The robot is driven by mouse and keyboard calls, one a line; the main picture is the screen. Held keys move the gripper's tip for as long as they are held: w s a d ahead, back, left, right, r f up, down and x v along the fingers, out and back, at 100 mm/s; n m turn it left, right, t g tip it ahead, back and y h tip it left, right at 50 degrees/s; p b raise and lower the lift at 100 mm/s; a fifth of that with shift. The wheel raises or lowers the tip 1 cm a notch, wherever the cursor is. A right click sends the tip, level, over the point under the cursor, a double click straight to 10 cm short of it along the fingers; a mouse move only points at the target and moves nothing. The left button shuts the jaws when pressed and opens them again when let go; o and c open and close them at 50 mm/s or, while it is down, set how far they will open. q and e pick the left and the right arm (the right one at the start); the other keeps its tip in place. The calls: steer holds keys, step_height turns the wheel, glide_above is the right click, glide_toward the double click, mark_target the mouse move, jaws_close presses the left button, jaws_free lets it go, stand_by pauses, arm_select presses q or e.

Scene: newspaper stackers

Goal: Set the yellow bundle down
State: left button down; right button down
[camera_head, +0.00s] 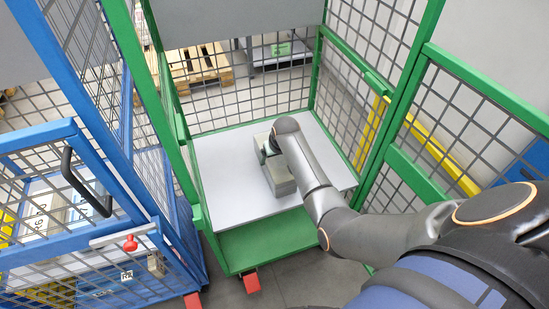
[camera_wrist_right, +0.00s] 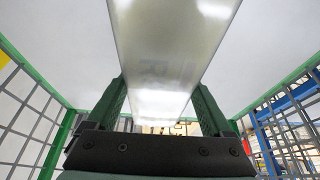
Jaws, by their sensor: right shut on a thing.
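The bundle (camera_head: 281,180), a long pale grey-beige block rather than clearly yellow, is at the white shelf (camera_head: 225,160) inside the green cage cart. I cannot tell whether it touches the shelf or hangs just above it. My right gripper (camera_head: 267,152) reaches down from the right and is shut on the bundle, partly hidden by my wrist. In the right wrist view the bundle (camera_wrist_right: 170,50) runs between the two green fingers of the gripper (camera_wrist_right: 160,98). My left gripper is not in view.
Green frame posts and mesh walls surround the shelf closely, and my right arm passes by the right-hand post (camera_head: 405,100). Bare shelf lies left and right of the bundle. A blue cage cart (camera_head: 150,190) with a red-knobbed latch (camera_head: 130,244) stands at left.

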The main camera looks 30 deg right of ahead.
steer(key=shift+w+r, duration=0.15)
steer(key=shift+c, duration=0.9)
jaws_free()
steer(key=shift+f, duration=0.2)
steer(key=shift+o, duration=0.9)
